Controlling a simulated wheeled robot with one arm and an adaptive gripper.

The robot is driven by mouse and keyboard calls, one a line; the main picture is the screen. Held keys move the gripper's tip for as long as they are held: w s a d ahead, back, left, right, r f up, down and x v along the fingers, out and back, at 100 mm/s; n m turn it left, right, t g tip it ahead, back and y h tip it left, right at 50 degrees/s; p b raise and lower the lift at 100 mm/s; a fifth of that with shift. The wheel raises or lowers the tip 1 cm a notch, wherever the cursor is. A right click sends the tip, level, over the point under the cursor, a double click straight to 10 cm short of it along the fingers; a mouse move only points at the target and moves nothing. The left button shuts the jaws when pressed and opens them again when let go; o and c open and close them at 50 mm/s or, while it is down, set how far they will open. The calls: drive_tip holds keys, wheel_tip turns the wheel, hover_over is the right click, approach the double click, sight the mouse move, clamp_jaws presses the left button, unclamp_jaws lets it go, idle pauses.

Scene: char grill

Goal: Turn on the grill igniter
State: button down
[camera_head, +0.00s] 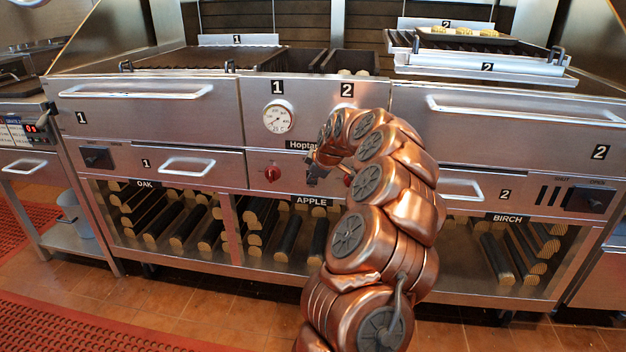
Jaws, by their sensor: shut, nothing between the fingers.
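The grill (240,115) spans the view with a steel front. On its centre panel a red knob (272,174) shows below the temperature dial marked 1. A second red part (347,181) shows to the right, partly covered by my arm. My gripper (312,180) is shut and empty. It is in front of the centre panel, between the two red parts, to the right of the left knob and apart from it in the picture. I cannot tell whether it touches the panel. No part is clearly labelled as an igniter.
Side drawers with white handles (187,166) flank the panel. Wood logs (185,228) lie on the shelf below, under OAK, APPLE and BIRCH labels. A tray with corn (460,34) stands at the top right. Tiled floor (215,307) is clear in front.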

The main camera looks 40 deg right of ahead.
idle(0.3)
drive_tip(key=s+a+r, duration=0.5)
drive_tip(key=s+r, duration=0.2)
drive_tip(key=s, duration=0.2)
drive_tip(key=shift+a, duration=0.35)
drive_tip(key=shift+w+r, duration=0.1)
drive_tip(key=shift+r, duration=0.05)
idle(0.5)
